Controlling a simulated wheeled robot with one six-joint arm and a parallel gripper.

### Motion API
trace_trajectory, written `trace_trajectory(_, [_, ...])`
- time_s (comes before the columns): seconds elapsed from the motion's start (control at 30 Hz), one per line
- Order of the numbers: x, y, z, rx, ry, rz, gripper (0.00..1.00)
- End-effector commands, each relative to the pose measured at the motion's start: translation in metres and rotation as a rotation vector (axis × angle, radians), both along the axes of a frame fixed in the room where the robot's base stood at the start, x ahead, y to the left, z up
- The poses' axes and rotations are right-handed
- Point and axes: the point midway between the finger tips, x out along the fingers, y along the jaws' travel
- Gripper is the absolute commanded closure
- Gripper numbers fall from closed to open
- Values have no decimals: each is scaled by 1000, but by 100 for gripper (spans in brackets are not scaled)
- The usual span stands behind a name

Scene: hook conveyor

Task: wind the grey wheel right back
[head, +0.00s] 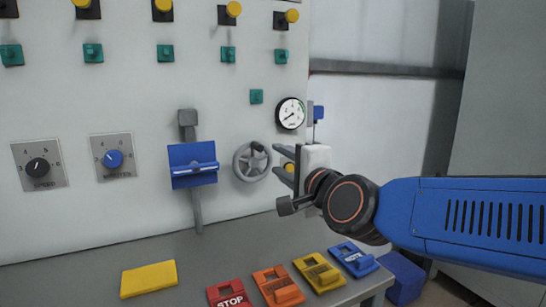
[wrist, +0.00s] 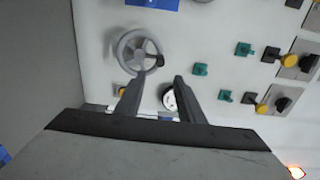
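The grey wheel (head: 252,162) is a round handwheel with a dark knob on its rim, mounted on the white panel. In the wrist view the wheel (wrist: 139,52) lies just beyond my fingertips, with its dark knob (wrist: 159,60) at the lower right of the rim. My gripper (head: 279,181) is in front of the panel, just right of the wheel. Its two fingers stand apart with nothing between them in the wrist view (wrist: 157,78). I cannot tell from these views whether a finger touches the wheel.
A round gauge (head: 291,113) sits above right of the wheel. A blue holder (head: 193,165) on a post stands left of it. Two dials, the nearer one blue (head: 113,159), are farther left. Coloured pedals (head: 278,287) and a yellow block (head: 149,279) lie on the ledge below.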

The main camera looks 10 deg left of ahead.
Motion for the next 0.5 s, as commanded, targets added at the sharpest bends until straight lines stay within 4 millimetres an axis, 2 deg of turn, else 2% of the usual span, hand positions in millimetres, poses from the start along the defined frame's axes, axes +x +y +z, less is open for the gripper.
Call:
trace_trajectory(0.2, [-23,-15,0,2,1,1,65])
trace_trajectory(0.5, [-33,-22,0,-1,1,0,65])
